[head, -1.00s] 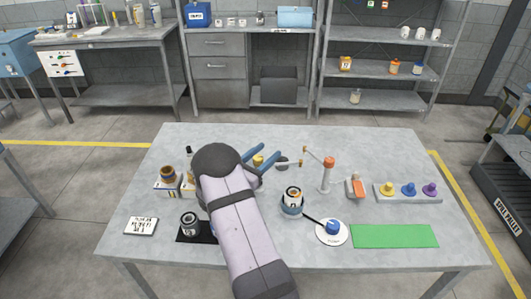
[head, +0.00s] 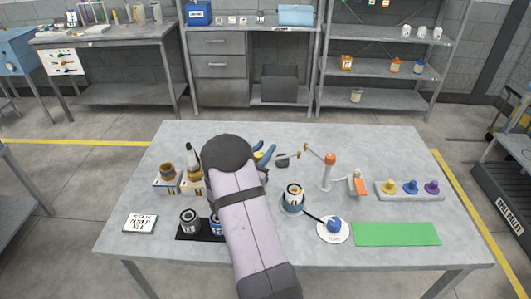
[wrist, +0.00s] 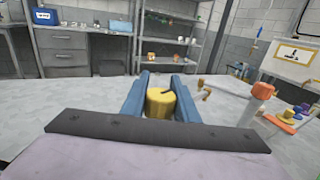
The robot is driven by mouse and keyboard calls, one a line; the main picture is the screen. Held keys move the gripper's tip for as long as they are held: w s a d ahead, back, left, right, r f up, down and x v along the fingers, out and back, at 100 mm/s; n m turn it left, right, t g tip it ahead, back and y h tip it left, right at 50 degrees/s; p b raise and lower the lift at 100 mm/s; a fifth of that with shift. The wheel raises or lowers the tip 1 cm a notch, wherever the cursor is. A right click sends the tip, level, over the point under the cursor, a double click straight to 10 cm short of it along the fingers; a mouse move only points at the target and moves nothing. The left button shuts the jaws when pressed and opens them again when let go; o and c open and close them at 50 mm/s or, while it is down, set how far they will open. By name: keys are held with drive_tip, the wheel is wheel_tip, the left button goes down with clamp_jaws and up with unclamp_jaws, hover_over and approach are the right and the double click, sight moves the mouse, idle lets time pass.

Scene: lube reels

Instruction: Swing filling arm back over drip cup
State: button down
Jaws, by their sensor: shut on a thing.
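The filling arm's post (head: 326,178) stands on the table right of centre, with an orange top and a thin link reaching back and left to a brass joint. It also shows at the right in the wrist view (wrist: 252,108). A small dark round cup-like thing (head: 282,161) lies left of that joint; I cannot tell if it is the drip cup. My gripper (head: 264,154) has blue fingers behind my arm's wrist. In the wrist view my gripper (wrist: 161,82) is shut on a yellow cylinder (wrist: 160,106) with a dark mark on top. Whether it joins the filling arm is unclear.
A white disc (head: 333,238) with a blue knob, a green mat (head: 395,234) and a tray of coloured knobs (head: 410,196) lie right. Bottles and cans stand left, partly behind my arm.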

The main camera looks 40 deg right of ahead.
drive_tip(key=shift+w+a+n+t+y+b, duration=0.1)
drive_tip(key=shift+w+n+t+y+b, duration=0.1)
drive_tip(key=shift+n+t+y+b, duration=0.55)
drive_tip(key=shift+w+a+n+t+y+b, duration=0.15)
drive_tip(key=shift+n+t+y+b, duration=0.25)
drive_tip(key=shift+t, duration=0.6)
drive_tip(key=shift+w+a+n+t+y+b, duration=0.1)
drive_tip(key=shift+w+n+t+y+b, duration=0.1)
drive_tip(key=shift+n+t+y+b, duration=0.45)
drive_tip(key=shift+t, duration=0.3)
drive_tip(key=c, duration=1.4)
unclamp_jaws()
drive_tip(key=shift+h, duration=0.3)
drive_tip(key=shift+b+v, duration=0.85)
drive_tip(key=shift+v, duration=2.85)
drive_tip(key=shift+r, duration=0.1)
